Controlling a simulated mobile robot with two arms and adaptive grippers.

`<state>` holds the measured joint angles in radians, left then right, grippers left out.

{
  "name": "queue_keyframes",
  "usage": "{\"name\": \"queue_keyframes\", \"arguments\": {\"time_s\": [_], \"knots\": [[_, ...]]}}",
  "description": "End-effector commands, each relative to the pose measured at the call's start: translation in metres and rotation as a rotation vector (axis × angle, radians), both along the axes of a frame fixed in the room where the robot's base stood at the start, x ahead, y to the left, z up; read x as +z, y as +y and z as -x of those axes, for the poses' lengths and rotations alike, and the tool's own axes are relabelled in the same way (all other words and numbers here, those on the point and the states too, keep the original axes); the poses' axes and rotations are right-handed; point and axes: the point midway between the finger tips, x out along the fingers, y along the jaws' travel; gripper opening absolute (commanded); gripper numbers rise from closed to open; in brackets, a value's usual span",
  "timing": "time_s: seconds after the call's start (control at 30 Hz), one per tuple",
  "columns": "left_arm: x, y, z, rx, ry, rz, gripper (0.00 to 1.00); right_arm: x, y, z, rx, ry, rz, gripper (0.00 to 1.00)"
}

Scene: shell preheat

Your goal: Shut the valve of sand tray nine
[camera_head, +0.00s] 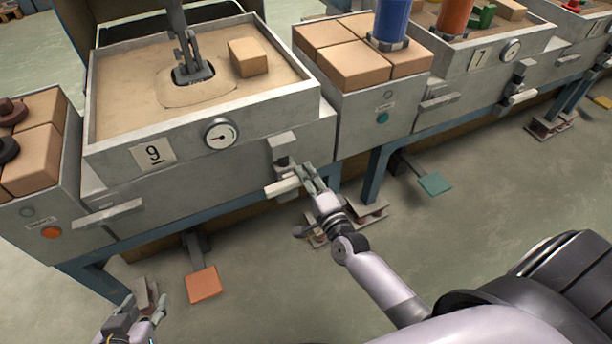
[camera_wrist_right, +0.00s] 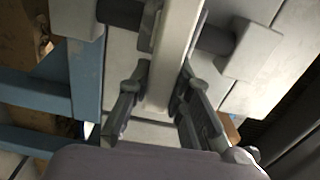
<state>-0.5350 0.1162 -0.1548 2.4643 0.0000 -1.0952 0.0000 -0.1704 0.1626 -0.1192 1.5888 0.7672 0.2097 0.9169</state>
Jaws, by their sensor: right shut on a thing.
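Sand tray nine (camera_head: 120,118) is a grey box of sand with a "9" plate (camera_head: 153,152) and a round gauge (camera_head: 221,134) on its front. Its valve (camera_head: 283,150) is at the front right corner, with a pale lever (camera_head: 282,187) sticking out low. My right gripper (camera_head: 309,176) is at this lever. In the right wrist view the pale lever (camera_wrist_right: 178,55) runs between the two fingers (camera_wrist_right: 157,95), and the gripper is shut on it. My left gripper (camera_head: 144,308) hangs open and empty at the lower left, away from the tray.
A brown block (camera_head: 248,57) and a grey fixture (camera_head: 192,73) are in the sand. An orange pedal (camera_head: 203,284) and a teal pedal (camera_head: 435,184) stick out near the floor. Tray seven (camera_head: 483,58) stands further right. The floor in front is mostly clear.

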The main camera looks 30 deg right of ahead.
Motion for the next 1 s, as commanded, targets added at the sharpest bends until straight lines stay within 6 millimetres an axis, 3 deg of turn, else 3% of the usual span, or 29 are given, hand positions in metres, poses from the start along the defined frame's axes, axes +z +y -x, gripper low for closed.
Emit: {"name": "queue_keyframes", "arguments": {"time_s": [0.63, 0.67, 1.0], "knots": [[0.0058, -0.0026, -0.0073, -0.003, -0.045, 0.009, 0.4, -0.0026, -0.0005, -0.0002, -0.001, 0.001, -0.06, 0.0], [0.0058, -0.0026, -0.0073, -0.003, -0.045, 0.009, 0.4, -0.0026, -0.0005, -0.0002, -0.001, 0.001, -0.06, 0.2], [0.0056, -0.0025, -0.0072, -0.002, -0.044, 0.01, 0.4, -0.0024, -0.0001, -0.0001, 0.0, 0.001, -0.055, 0.4]]}}
